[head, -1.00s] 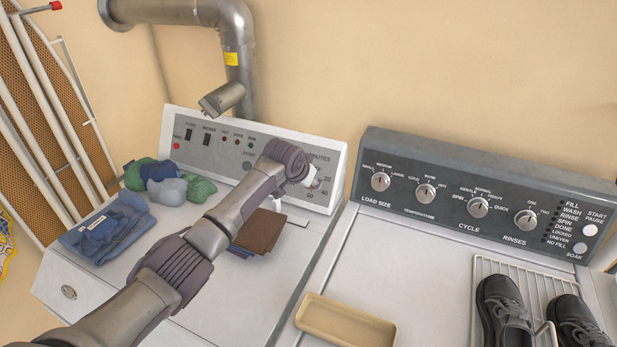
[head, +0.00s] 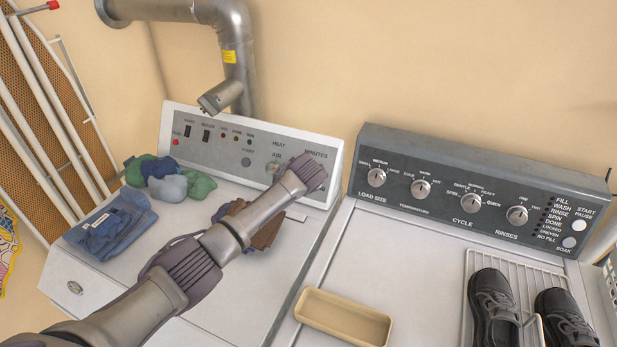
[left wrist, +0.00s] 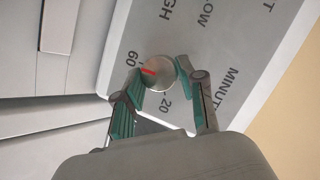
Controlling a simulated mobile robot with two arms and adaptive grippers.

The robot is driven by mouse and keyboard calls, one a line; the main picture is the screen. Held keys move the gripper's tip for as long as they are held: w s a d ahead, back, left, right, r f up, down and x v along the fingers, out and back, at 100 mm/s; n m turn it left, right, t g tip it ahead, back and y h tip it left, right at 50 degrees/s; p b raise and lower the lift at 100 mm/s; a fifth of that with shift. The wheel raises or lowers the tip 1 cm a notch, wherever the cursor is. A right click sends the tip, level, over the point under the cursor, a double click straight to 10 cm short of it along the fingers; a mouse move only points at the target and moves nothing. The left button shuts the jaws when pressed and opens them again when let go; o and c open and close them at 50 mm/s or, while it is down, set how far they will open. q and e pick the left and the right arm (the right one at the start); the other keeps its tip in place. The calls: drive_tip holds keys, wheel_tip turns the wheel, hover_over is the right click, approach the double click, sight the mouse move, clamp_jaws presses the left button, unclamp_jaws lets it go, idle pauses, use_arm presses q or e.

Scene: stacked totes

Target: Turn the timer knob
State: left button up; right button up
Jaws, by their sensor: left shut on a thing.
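The timer knob (left wrist: 161,79) is round and silver with a red pointer line, on the grey dryer panel (head: 222,152) under the word MINUTES. In the left wrist view its red line lies on the side near the 60 mark. My left gripper (left wrist: 158,75) is shut on the knob, with one green-and-grey finger on each side of it. In the head view my left gripper (head: 312,172) reaches the right part of the panel and hides the knob. My right gripper is not in view.
Blue folded jeans (head: 108,228), several rolled cloths (head: 170,188) and brown cloth (head: 262,234) lie on the dryer top. To the right stands a washer with its own knobs (head: 517,215), a beige tray (head: 343,318) and black shoes (head: 492,303) on a wire rack.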

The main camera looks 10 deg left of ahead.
use_arm(q)
drive_tip(key=shift+m, duration=0.4)
drive_tip(key=o, duration=1.1)
drive_tip(key=shift+o, duration=0.2)
drive_tip(key=shift+s, duration=0.1)
drive_tip(key=v, duration=1.1)
drive_tip(key=shift+s, duration=0.4)
drive_tip(key=shift+d, duration=0.15)
